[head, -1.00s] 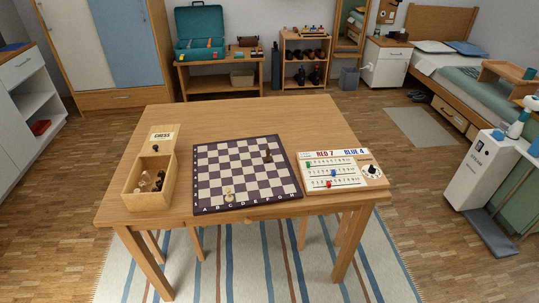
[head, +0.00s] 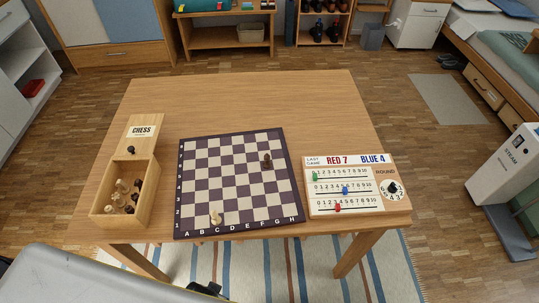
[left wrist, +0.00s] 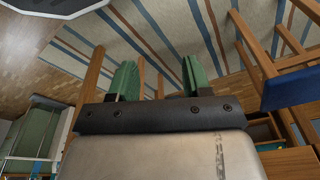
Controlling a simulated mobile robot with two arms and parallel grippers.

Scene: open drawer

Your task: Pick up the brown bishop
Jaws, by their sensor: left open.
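A dark brown chess piece (head: 267,161) stands upright on the chessboard (head: 177,190), toward its right side; it is too small to tell for sure that it is the bishop. A cream piece (head: 216,217) stands near the board's front edge. My left arm shows at the bottom left of the head view, in front of and below the table, well away from the board. In the left wrist view my left gripper (left wrist: 161,70) is open, its two green fingers apart with nothing between them. The right gripper is not in view.
An open wooden box marked CHESS (head: 97,208) holds several cream and dark pieces at the table's left; a dark piece (head: 131,150) is near its lid. A scoreboard (head: 355,205) lies right of the board. The table's (head: 250,100) back part is clear.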

